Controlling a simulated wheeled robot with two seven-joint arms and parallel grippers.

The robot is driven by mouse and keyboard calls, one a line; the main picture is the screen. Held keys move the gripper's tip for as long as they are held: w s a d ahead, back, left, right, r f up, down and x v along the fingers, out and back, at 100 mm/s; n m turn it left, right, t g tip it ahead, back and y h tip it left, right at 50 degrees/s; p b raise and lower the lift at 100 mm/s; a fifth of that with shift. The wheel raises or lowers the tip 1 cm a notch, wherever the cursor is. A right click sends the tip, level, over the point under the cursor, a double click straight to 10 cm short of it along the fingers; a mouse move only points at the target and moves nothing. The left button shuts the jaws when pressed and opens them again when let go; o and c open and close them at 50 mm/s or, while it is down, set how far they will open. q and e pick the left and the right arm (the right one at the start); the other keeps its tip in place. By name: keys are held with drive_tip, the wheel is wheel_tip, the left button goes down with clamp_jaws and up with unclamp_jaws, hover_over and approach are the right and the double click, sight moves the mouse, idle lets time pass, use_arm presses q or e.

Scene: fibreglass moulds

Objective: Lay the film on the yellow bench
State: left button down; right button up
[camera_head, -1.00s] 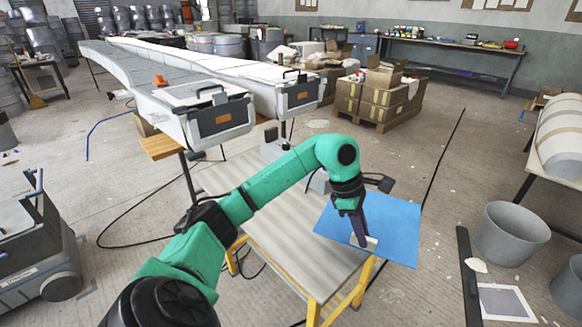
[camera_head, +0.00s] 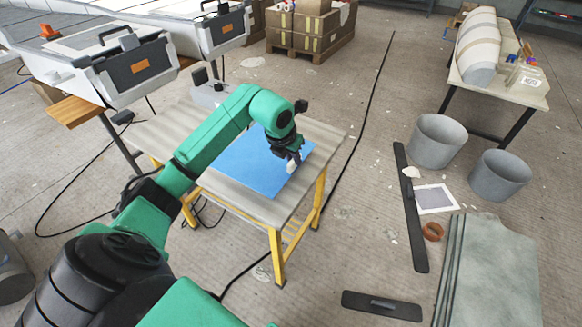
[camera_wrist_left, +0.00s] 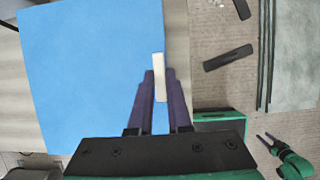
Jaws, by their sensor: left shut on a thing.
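The film is a flat blue sheet (camera_head: 250,166) over the top of the yellow bench, inside its outline in the head view. I cannot tell whether it touches the top all over. The yellow bench (camera_head: 227,197) has a pale wood-grain top and yellow legs. My left gripper (camera_head: 292,167) is shut on the film at a white tab on its right edge. In the left wrist view the tab (camera_wrist_left: 158,68) is between the fingertips (camera_wrist_left: 159,82), with the film (camera_wrist_left: 95,75) spreading to the left. My right gripper (camera_wrist_left: 267,138) shows small at the lower right there.
A grey device (camera_head: 210,93) stands at the bench's back corner. White-grey moulds (camera_head: 130,68) are behind at left. Two grey buckets (camera_head: 437,140) (camera_head: 500,175), dark bars (camera_head: 410,210) and grey-green sheets (camera_head: 495,270) lie right of the bench. A dark cable crosses the floor.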

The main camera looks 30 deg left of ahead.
sight(293, 169)
use_arm(q)
wheel_tip(293, 169, down, 5)
drive_tip(key=shift+r, duration=0.1)
drive_tip(key=c, duration=0.9)
unclamp_jaws()
drive_tip(key=shift+o, duration=0.2)
drive_tip(key=v, duration=1.2)
drive_tip(key=shift+s, duration=0.15)
